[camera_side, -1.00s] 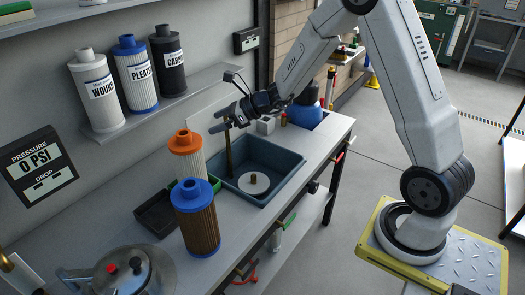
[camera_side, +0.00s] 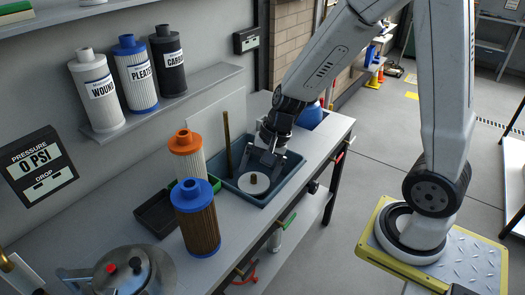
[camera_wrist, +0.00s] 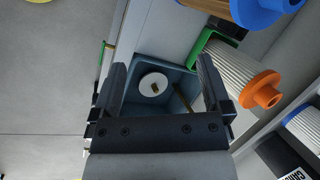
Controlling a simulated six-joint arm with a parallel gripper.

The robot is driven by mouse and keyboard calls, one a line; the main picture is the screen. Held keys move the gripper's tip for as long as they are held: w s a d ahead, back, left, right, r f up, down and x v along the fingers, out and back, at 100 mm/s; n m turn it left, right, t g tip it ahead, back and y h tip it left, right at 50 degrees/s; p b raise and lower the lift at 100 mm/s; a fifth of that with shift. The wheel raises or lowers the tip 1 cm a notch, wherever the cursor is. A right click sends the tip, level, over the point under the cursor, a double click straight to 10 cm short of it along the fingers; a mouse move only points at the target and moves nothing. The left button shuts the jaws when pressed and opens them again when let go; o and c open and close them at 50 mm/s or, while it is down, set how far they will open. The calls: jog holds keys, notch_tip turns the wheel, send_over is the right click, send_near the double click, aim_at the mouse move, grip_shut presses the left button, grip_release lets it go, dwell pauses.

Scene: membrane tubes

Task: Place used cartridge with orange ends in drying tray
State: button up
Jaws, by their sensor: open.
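The cartridge with the orange end (camera_side: 189,163) has a white pleated body and stands upright behind the blue-ended cartridge. In the wrist view its orange end (camera_wrist: 262,90) is at the right, outside my fingers. My gripper (camera_side: 270,163) is open and empty, pointing down over the blue-grey basin (camera_side: 262,201). The wrist view shows its two fingers (camera_wrist: 163,72) spread above the basin.
A white disc (camera_side: 253,183) with a brass centre lies in the basin. A thin brown rod (camera_side: 227,143) stands upright at the basin's left. A blue-ended brown cartridge (camera_side: 197,220) stands in front, and a metal pot (camera_side: 135,275) is at lower left. Labelled cartridges (camera_side: 136,75) stand on the shelf.

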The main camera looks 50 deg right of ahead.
jog(key=s+d+n+h, duration=0.1)
jog(key=s+n+h, duration=0.2)
jog(key=s+n, duration=0.3)
jog(key=n, duration=0.5)
jog(key=shift+d+r+h, duration=0.25)
jog(key=shift+d+h, duration=0.15)
jog(key=shift+w, duration=0.1)
dwell(0.4)
